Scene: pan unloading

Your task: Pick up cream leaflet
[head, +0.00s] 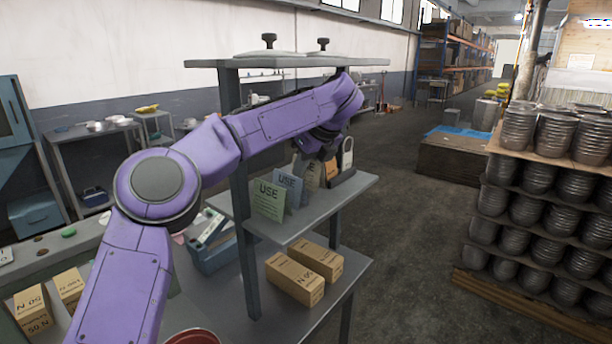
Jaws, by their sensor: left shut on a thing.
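A cream leaflet (312,174) stands among folded leaflets on the middle shelf, partly hidden behind a blue-grey leaflet (289,184). A green leaflet (268,201) marked USE stands in front of them. My left gripper (318,152) reaches down from above, and its dark body hides the leaflet's top edge. It is shut on the cream leaflet, though its fingertips are hard to make out. The leaflet looks at or just above shelf height; I cannot tell whether it touches the shelf. My right gripper is not in view.
The grey shelf (330,208) has an upper board (215,63) close above my arm. Cartons (295,280) and a blue box (215,254) lie on the lower board. Stacked metal cans (535,130) stand at right. The floor between is clear.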

